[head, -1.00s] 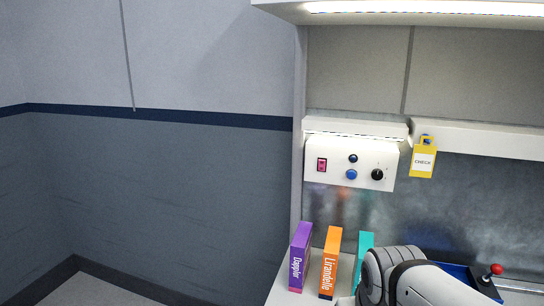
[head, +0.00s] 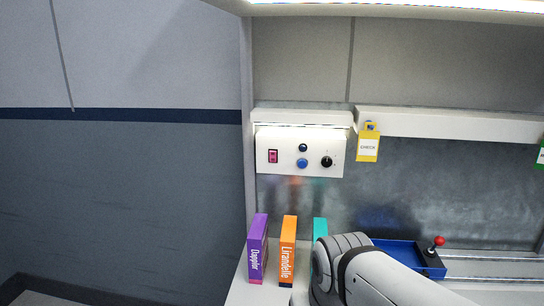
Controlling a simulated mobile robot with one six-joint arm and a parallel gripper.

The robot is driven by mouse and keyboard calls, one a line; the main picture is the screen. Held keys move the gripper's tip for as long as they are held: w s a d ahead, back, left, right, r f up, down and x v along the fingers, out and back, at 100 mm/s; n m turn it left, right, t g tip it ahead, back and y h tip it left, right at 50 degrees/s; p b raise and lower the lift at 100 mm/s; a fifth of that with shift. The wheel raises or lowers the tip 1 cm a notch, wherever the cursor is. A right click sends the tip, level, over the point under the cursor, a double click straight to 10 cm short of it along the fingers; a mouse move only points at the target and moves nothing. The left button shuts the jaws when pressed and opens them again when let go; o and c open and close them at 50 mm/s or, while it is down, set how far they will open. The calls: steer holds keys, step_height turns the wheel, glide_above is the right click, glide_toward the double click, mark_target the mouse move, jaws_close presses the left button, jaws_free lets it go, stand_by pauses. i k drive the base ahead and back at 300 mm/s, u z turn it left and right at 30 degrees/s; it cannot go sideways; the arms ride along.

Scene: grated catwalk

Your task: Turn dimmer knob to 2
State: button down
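A white control panel (head: 312,167) is mounted on the wall in the head view. At its right end is a round black knob (head: 327,162), the likely dimmer; its scale marks are too small to read. A blue button (head: 302,163) and a small dark knob or button (head: 303,147) sit left of it. A red rocker switch (head: 273,156) is at the panel's left. My arm shows at the bottom, below and to the right of the panel, apart from it. My gripper is outside the view.
Purple (head: 257,247), orange (head: 288,250) and teal (head: 320,229) boxes stand on the counter below the panel. A yellow CHECK tag (head: 368,147) hangs right of the panel. A blue tray (head: 395,250) and a red-knobbed lever (head: 438,241) are at the right. The space before the panel is clear.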

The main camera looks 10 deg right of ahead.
mark_target(326, 162)
steer(key=u, duration=0.6)
steer(key=k, duration=1.15)
steer(key=z, duration=1.1)
steer(key=i, duration=1)
